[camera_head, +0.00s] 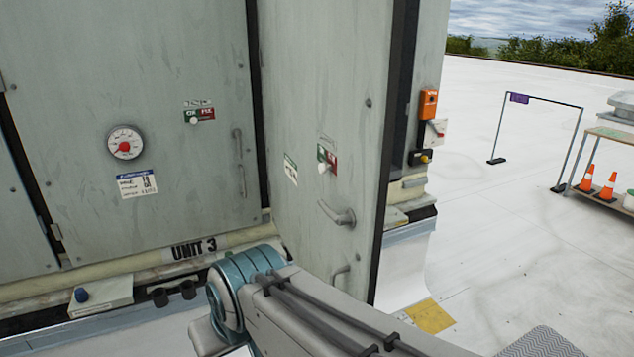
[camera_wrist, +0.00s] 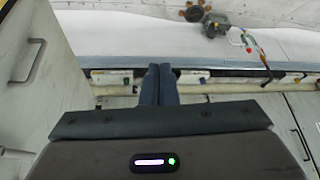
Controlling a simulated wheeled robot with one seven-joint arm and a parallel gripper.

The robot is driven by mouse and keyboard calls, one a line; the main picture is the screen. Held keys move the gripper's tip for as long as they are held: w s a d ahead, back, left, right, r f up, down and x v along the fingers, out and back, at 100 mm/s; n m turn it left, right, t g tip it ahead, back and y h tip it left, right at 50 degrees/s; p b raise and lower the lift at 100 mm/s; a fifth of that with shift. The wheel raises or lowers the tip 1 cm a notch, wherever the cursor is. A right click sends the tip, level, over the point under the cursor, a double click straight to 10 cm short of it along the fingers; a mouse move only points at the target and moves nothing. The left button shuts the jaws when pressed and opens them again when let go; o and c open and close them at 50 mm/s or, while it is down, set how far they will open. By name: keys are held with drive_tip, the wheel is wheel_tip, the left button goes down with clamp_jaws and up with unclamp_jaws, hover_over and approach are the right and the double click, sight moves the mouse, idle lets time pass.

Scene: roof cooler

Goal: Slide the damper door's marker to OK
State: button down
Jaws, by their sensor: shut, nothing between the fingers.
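On the swung-out door (camera_head: 300,60) in the head view is a small green and red label with a white marker knob (camera_head: 322,168) at its lower left part; the lettering is too small to read. The closed grey panel (camera_head: 70,70) has a similar green and red label with a white knob (camera_head: 194,120) under its green left half. Which of these is the damper door, I cannot tell. My gripper (camera_wrist: 158,70) is shut and empty in the wrist view, apart from any marker. Its fingers are out of the head view.
The swung-out door has a lever handle (camera_head: 337,214) below its label. A round gauge (camera_head: 125,142) and a paper tag (camera_head: 137,184) are on the closed panel. An orange box (camera_head: 428,103) is on the unit's right side. The white roof at right is open, with a frame and cart farther back.

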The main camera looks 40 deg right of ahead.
drive_tip(key=w+d+r+m+t+h+b, duration=0.1)
drive_tip(key=w+r+m+t+b, duration=0.4)
drive_tip(key=w, duration=0.4)
drive_tip(key=w+d+r+m+t+h+b, duration=0.1)
drive_tip(key=w+r+m+t+b, duration=0.4)
drive_tip(key=w, duration=0.3)
drive_tip(key=s+d+m+g+h+b, duration=0.3)
drive_tip(key=d+m+g+h, duration=0.2)
drive_tip(key=d+m+h, duration=0.3)
drive_tip(key=s+d+m+g+h+b, duration=0.3)
drive_tip(key=d+m+h, duration=0.5)
drive_tip(key=m, duration=0.7)
drive_tip(key=shift+s+d+f+g+h+b, duration=0.25)
drive_tip(key=shift+d+g+h+b, duration=0.2)
drive_tip(key=shift+g+b, duration=0.35)
drive_tip(key=p, duration=0.2)
approach(325, 168)
drive_tip(key=s+d, duration=0.3)
drive_tip(key=shift+w+d+p, duration=0.4)
drive_tip(key=shift+w+d, duration=0.4)
drive_tip(key=shift+w, duration=0.3)
drive_tip(key=shift+w+d+p, duration=0.4)
drive_tip(key=shift+w+d, duration=0.4)
drive_tip(key=shift+w, duration=0.3)
